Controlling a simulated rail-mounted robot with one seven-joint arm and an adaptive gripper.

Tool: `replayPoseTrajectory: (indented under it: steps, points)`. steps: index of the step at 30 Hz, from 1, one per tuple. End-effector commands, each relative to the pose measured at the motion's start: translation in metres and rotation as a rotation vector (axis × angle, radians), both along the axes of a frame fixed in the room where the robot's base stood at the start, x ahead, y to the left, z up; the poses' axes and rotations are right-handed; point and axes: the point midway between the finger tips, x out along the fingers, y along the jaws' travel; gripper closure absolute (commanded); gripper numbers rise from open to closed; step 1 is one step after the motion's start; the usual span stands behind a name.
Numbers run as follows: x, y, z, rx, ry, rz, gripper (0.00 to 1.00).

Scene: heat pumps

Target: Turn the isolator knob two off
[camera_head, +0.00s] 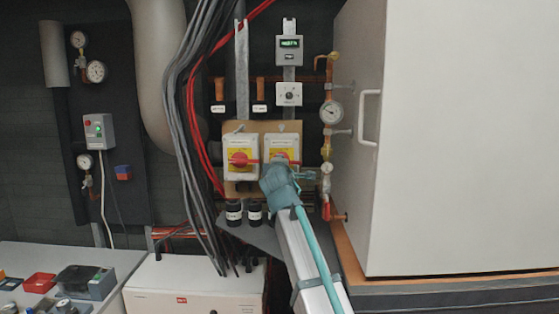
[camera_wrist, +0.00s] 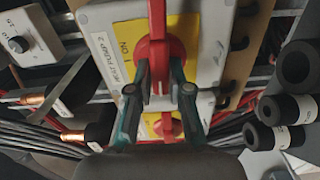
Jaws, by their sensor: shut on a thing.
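Isolator two is the right white box (camera_head: 281,145) with a yellow plate and a red knob (camera_head: 282,157). In the wrist view its label appears to end in 2, and its red knob (camera_wrist: 157,45) has its handle running up and down the picture. My gripper (camera_wrist: 158,80) is shut on that handle, one finger on each side. In the head view my gripper (camera_head: 281,173) covers the lower part of the box. The left isolator (camera_head: 240,148) has a red knob (camera_head: 239,160) with its handle roughly level; it shows partly behind my fingers in the wrist view.
Copper pipes with a gauge (camera_head: 331,112) run just right of the isolators. A large white cabinet (camera_head: 450,130) with a handle stands further right. Black cables (camera_head: 187,130) hang at the left. Black pipe ends (camera_head: 243,212) sit below.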

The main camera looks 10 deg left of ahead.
Motion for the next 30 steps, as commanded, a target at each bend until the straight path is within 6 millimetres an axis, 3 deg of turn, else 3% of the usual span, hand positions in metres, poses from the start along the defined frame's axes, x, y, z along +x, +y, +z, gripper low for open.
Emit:
replayPoseTrajectory:
  steps: [22, 23, 24, 27, 30]
  points:
    - [-0.0001, -0.0001, -0.0013, -0.093, -0.014, -0.001, 1.00]
    - [-0.0001, -0.0001, -0.0013, -0.093, -0.014, -0.001, 0.76]
    - [-0.0001, -0.0001, -0.0013, -0.092, -0.013, -0.001, 0.70]
    - [-0.0001, -0.0001, -0.0011, -0.092, -0.015, 0.000, 0.56]
    - [0.0000, 0.0000, -0.0010, -0.091, -0.014, 0.000, 0.56]
